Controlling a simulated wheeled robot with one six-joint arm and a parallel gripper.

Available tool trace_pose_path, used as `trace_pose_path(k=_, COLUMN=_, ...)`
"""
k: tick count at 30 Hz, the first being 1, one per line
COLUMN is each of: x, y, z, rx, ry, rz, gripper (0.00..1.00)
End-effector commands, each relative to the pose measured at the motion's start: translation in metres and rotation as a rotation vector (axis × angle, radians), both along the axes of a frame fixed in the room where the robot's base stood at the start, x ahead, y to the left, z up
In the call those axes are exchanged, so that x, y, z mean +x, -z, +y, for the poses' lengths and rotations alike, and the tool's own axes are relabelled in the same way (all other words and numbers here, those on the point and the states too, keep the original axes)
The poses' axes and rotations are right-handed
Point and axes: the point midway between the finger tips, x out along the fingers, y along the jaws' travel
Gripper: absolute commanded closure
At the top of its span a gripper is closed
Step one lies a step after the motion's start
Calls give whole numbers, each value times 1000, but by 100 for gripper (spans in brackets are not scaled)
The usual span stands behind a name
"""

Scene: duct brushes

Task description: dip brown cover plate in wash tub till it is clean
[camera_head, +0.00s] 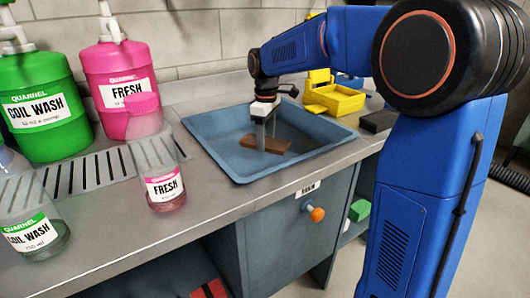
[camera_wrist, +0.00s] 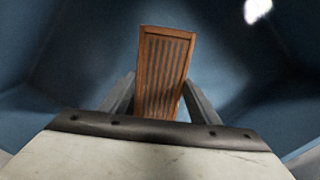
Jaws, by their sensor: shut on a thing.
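The brown cover plate (camera_head: 262,144) is in the blue wash tub (camera_head: 208,150), which is set into the grey counter. In the wrist view the plate (camera_wrist: 164,72) is a brown slatted rectangle, with its lower part between the two grey fingers. My gripper (camera_head: 265,135) points down into the tub and is shut on the plate. The wrist view also shows my gripper (camera_wrist: 158,98). I cannot tell the water level or whether the plate touches the tub floor.
A green coil wash jug (camera_head: 38,125) and a pink fresh jug (camera_head: 120,75) stand at the back left. A fresh bottle (camera_head: 165,185) and a coil wash bottle (camera_head: 35,235) stand nearer the front. A yellow box (camera_head: 335,98) is behind the tub, right. An orange-handled valve (camera_head: 316,214) juts from the front.

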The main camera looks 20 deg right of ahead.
Motion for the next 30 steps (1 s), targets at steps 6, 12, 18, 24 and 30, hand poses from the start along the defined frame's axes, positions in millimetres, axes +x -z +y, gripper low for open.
trace_pose_path(k=6, x=0, y=-15, z=0, rx=0, ry=0, rz=-1, gripper=64)
trace_pose_path(k=12, x=0, y=-27, z=0, rx=0, ry=0, rz=-1, gripper=64)
trace_pose_path(k=18, x=0, y=-40, z=0, rx=0, ry=0, rz=-1, gripper=64)
trace_pose_path(k=24, x=0, y=-53, z=0, rx=0, ry=0, rz=-1, gripper=64)
trace_pose_path(k=30, x=0, y=-66, z=0, rx=0, ry=0, rz=-1, gripper=64)
